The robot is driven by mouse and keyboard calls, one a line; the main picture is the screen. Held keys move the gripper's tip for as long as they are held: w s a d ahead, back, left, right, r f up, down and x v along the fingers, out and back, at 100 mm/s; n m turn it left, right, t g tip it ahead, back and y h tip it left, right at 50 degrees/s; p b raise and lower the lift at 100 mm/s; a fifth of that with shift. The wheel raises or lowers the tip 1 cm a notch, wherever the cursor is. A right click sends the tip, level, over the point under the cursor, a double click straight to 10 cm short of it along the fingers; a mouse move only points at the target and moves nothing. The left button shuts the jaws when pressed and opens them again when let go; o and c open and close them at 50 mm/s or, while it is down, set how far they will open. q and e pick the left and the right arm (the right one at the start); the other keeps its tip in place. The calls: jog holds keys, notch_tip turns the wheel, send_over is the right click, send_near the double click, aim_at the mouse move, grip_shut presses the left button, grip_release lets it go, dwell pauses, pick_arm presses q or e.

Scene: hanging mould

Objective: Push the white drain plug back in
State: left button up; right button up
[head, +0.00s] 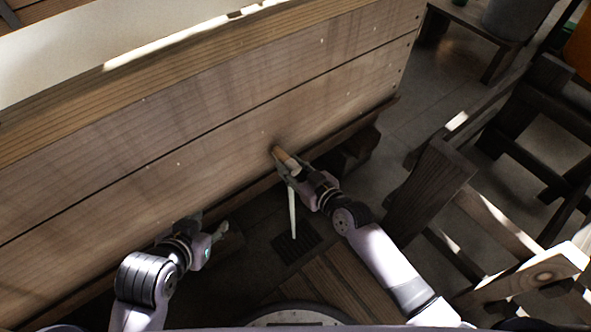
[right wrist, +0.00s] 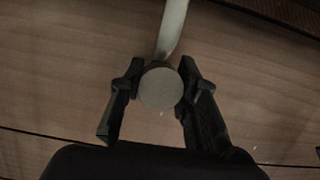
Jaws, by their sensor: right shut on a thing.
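The drain plug (head: 286,156) shows as a short, tan, round stub at the low part of the vat's wooden wall (head: 200,130). In the right wrist view its pale, round end (right wrist: 161,88) sits between the two dark fingers. My right gripper (head: 283,163) is shut on it. A white stream (head: 293,212) runs down from just under the plug; it also shows in the right wrist view (right wrist: 172,28). How deep the plug sits is hidden. My left gripper (head: 208,226) is low beside the wall, left of the plug and apart from it; its fingers are unclear.
A dark grate (head: 296,246) lies in the floor under the stream. Dark wooden frames (head: 440,185) stand close on the right, near my right arm. A bench (head: 480,35) with a grey container stands at the back right. Bare floor lies between.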

aim_at(283, 158)
jog(key=shift+c, duration=0.9)
jog(key=shift+w+a, duration=0.1)
jog(key=shift+w, duration=0.05)
jog(key=w+a+b, duration=0.1)
jog(key=w+a, duration=0.1)
jog(key=shift+w, duration=0.4)
jog(key=shift+w+a, duration=0.15)
jog(key=shift+r, duration=0.1)
jog(key=o, duration=1.2)
jog(key=shift+w, duration=0.1)
pick_arm(q)
jog(key=w+r+t, duration=0.1)
jog(key=w+d+r+t, duration=0.1)
jog(key=w, duration=0.1)
jog(key=shift+w+d+r+h, duration=0.1)
jog(key=shift+w+r+h, duration=0.1)
jog(key=shift+r+h, duration=0.15)
pick_arm(e)
jog(key=shift+o, duration=0.2)
